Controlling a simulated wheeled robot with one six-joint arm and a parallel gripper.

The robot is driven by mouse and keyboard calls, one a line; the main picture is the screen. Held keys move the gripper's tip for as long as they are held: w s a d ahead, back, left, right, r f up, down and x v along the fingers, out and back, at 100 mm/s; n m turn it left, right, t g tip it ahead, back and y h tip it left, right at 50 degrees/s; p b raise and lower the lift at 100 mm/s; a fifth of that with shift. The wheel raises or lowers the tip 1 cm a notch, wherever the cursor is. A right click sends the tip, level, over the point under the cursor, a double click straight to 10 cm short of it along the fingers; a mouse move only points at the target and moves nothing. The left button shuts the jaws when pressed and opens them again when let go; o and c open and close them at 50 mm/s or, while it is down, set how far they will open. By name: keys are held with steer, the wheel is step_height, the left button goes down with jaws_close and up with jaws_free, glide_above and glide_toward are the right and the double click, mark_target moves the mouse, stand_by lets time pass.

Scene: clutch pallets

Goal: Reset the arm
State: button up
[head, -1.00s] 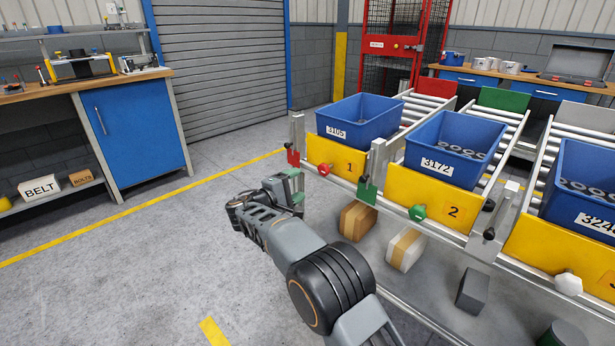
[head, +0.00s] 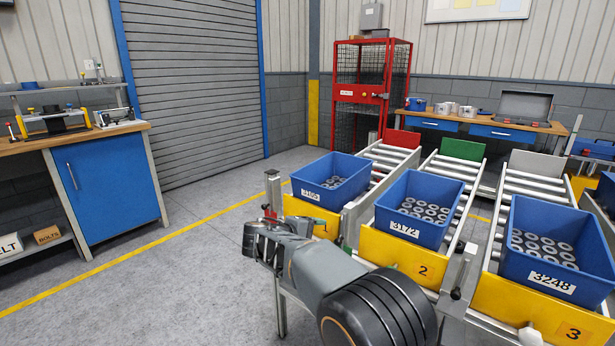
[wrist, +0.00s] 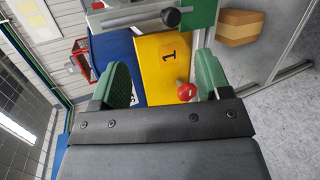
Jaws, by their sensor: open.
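My gripper (wrist: 163,78) shows in the wrist view with its two green fingers spread wide and nothing between them. Beyond the fingers are the yellow plate marked 1 (wrist: 165,62) and a red knob (wrist: 187,91), which appears near the right finger. I cannot tell the exact distance to them. In the head view my arm reaches forward from the bottom, its wrist end in front of the first lane. The fingers are not clear there. The arm hides part of that lane's yellow plate (head: 300,210).
Roller lanes hold blue bins labelled 3105 (head: 330,192), 3172 (head: 410,228) and 3248 (head: 545,272), the last two with grey rings inside. A blue cabinet (head: 105,185) stands left, a red mesh cage (head: 343,95) behind. The floor (head: 150,290) left of the lanes is clear.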

steer(key=s+d+r+m+g+y+p, duration=0.45)
steer(key=s+d+r+p, duration=0.55)
steer(key=s+d+r, duration=0.25)
steer(key=s+d+r+m+y+p, duration=0.2)
steer(key=s+r+m+y+p, duration=0.1)
steer(key=s+p, duration=0.3)
steer(key=s+d+r+m+g+y+p, duration=0.1)
steer(key=s+d+r+m+y+p, duration=0.1)
steer(key=s+p, duration=0.4)
steer(key=shift+s+r+m+y, duration=0.45)
steer(key=shift+s+r, duration=0.3)
steer(key=shift+s, duration=1.4)
